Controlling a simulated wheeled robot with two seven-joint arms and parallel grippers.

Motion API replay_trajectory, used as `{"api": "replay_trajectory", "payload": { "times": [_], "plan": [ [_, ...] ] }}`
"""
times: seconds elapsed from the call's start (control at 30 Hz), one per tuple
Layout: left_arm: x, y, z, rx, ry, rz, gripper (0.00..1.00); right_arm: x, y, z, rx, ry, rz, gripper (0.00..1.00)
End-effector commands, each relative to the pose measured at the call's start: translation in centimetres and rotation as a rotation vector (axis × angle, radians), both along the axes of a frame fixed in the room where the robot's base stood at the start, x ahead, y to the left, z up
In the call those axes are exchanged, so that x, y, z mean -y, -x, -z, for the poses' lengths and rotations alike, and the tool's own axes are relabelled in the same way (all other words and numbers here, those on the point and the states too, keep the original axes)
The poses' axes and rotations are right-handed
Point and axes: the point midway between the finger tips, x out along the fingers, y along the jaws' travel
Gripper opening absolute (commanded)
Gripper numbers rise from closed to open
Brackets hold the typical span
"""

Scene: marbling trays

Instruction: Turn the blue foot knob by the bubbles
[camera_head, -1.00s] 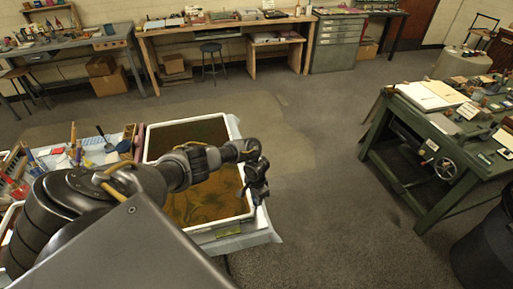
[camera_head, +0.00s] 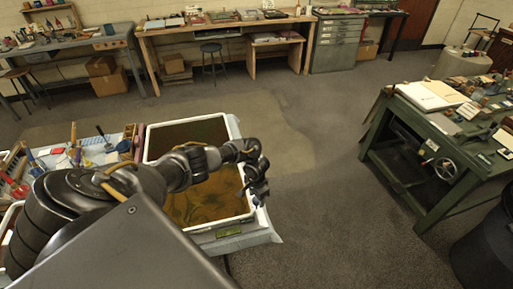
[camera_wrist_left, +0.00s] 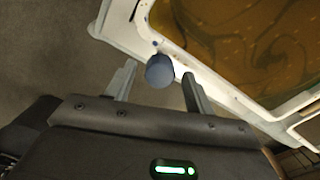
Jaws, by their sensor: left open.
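The blue foot knob (camera_wrist_left: 160,71) is a round dark-blue knob at the outer corner of a white tray (camera_wrist_left: 205,78) in the left wrist view. My left gripper (camera_wrist_left: 159,74) is open, with one finger on each side of the knob; I cannot tell whether either finger touches it. In the head view my left gripper (camera_head: 257,180) is over the tray's right edge, and the knob is largely hidden there. The tray (camera_head: 240,218) holds amber, swirled liquid. A yellow-green strip (camera_head: 229,233) sits at its near rim. Bubbles are not clearly visible. My right gripper is out of view.
A second tray with darker liquid (camera_head: 188,135) lies behind. Brushes and tools (camera_head: 75,150) fill the left side of the table. A green workbench (camera_head: 440,210) stands at the right, with open floor (camera_head: 320,200) between.

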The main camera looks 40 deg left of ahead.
Motion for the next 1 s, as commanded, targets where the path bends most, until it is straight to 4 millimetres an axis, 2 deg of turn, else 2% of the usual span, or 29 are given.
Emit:
{"api": "replay_trajectory", "payload": {
  "times": [0.17,0.47,0.7,1.0],
  "plan": [
    [0.0,-0.1,-1.7,0.003,0.003,0.001,0.54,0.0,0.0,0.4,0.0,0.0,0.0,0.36],
    [-0.2,-0.2,-8.6,0.007,-0.003,0.003,0.54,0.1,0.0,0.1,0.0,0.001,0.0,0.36],
    [-0.1,-0.3,-10.3,0.007,-0.002,0.002,0.54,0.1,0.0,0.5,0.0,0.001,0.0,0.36],
    [-0.1,0.0,-10.7,0.001,-0.001,-0.001,0.54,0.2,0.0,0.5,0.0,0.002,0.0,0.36]
  ]
}}
